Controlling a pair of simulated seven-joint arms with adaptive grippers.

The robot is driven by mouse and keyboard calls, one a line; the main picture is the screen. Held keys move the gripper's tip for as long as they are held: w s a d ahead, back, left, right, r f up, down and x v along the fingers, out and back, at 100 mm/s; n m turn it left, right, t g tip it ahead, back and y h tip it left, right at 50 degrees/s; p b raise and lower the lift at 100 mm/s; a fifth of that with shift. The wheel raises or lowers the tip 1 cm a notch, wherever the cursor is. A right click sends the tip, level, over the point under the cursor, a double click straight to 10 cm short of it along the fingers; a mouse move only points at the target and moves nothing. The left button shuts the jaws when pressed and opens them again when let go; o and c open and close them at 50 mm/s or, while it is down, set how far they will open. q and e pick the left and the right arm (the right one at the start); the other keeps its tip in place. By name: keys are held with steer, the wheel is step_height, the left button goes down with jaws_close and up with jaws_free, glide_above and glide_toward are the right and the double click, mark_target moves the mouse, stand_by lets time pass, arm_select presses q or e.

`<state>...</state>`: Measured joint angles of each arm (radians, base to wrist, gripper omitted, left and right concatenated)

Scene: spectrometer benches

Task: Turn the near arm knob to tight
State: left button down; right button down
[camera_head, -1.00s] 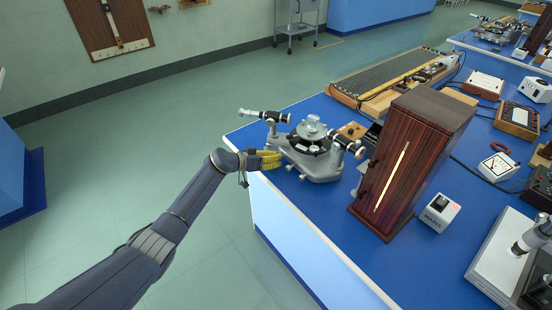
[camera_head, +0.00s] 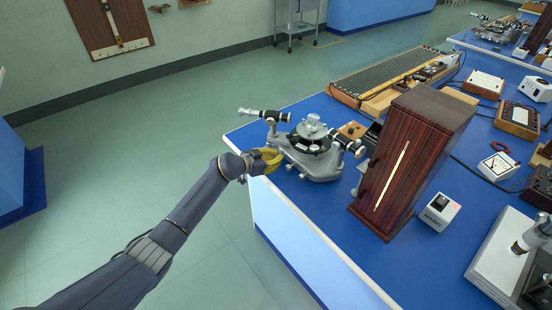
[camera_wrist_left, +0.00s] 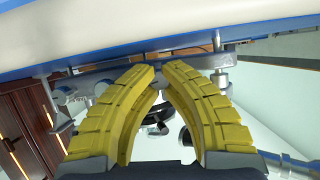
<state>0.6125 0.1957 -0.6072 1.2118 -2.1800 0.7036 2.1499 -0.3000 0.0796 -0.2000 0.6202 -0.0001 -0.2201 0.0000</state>
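The grey spectrometer (camera_head: 318,168) stands at the left corner of the blue bench. It has a round table on top and two dark tubes, one reaching left (camera_head: 264,114) and one reaching right (camera_head: 347,143). My left gripper (camera_head: 277,157), with yellow ribbed fingers, is at the instrument's left side, by the bench edge. In the left wrist view its fingertips (camera_wrist_left: 161,68) come close together below a grey metal bar (camera_wrist_left: 190,58). A narrow gap shows between the tips. The near arm knob cannot be made out, and whether the tips hold it is hidden. My right gripper is out of view.
A tall dark wooden box (camera_head: 420,155) with a lit slit stands right of the spectrometer. A white mains unit (camera_head: 439,211) sits beside it. A long ribbed wooden apparatus (camera_head: 390,78) lies behind. Open floor is left of the bench.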

arm_select(q)
steer(key=shift+w+d+r+m+t, duration=0.15)
steer(key=shift+r+m+t, duration=0.45)
steer(key=shift+m, duration=0.1)
steer(key=c, duration=1.5)
jaws_free()
steer(key=shift+d+f, duration=0.1)
steer(key=shift+f, duration=0.05)
steer(key=shift+c, duration=0.2)
steer(key=shift+f, duration=0.2)
steer(key=shift+s+a, duration=0.4)
steer(key=shift+s, duration=0.05)
steer(key=v, duration=1.1)
steer(key=shift+r, duration=0.45)
steer(key=shift+d+f, duration=0.1)
